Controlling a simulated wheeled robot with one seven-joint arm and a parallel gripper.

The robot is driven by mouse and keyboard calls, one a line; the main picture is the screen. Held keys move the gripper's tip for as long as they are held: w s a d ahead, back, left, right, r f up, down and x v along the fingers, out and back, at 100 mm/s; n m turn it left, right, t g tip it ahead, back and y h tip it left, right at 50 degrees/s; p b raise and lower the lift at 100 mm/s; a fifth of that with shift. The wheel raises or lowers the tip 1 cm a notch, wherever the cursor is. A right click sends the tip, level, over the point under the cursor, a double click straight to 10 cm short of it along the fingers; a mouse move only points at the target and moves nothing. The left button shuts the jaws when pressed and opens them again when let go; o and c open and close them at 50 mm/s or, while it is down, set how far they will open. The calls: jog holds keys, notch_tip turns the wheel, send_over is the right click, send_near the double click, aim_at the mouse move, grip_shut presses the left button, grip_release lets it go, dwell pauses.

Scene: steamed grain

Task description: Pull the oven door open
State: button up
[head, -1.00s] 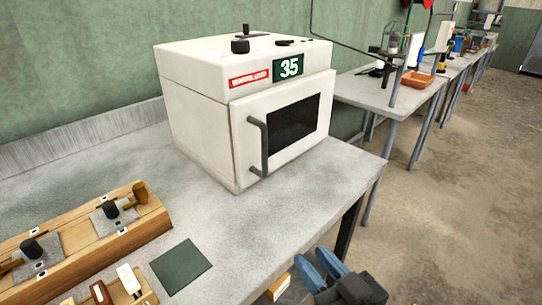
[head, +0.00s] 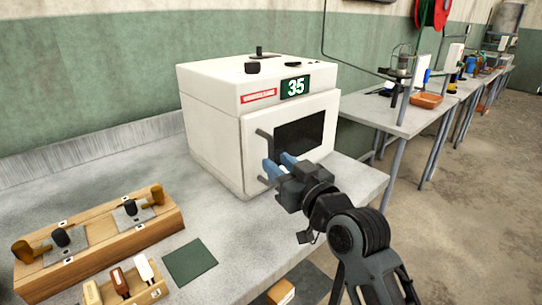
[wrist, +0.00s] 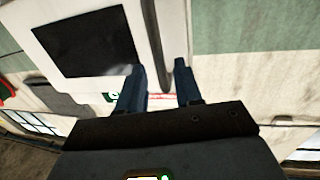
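The white oven (head: 215,130) stands on the grey bench, marked 35. Its door (head: 325,139) looks shut, and its dark window (head: 305,132) faces right. The dark upright handle (head: 265,139) is at the door's left side, its middle partly hidden by my gripper. My gripper (head: 276,160) is at the handle with its two blue fingers apart. In the wrist view, my gripper (wrist: 158,66) is open, and a dark bar that looks like the handle (wrist: 156,50) runs between the fingers. I cannot tell whether either finger touches it.
A wooden fixture block (head: 100,240), a small wooden tool rack (head: 125,290) and a dark green mat (head: 190,262) lie on the bench at left. Another bench with an orange tray (head: 427,100) stands behind at right. The floor at right is clear.

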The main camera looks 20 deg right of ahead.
aim_at(272, 159)
jog(key=shift+w+a, duration=0.15)
jog(key=shift+w, duration=0.85)
jog(key=shift+w+a, duration=0.1)
jog(key=shift+w, duration=0.9)
jog(key=shift+c, duration=0.3)
grip_shut()
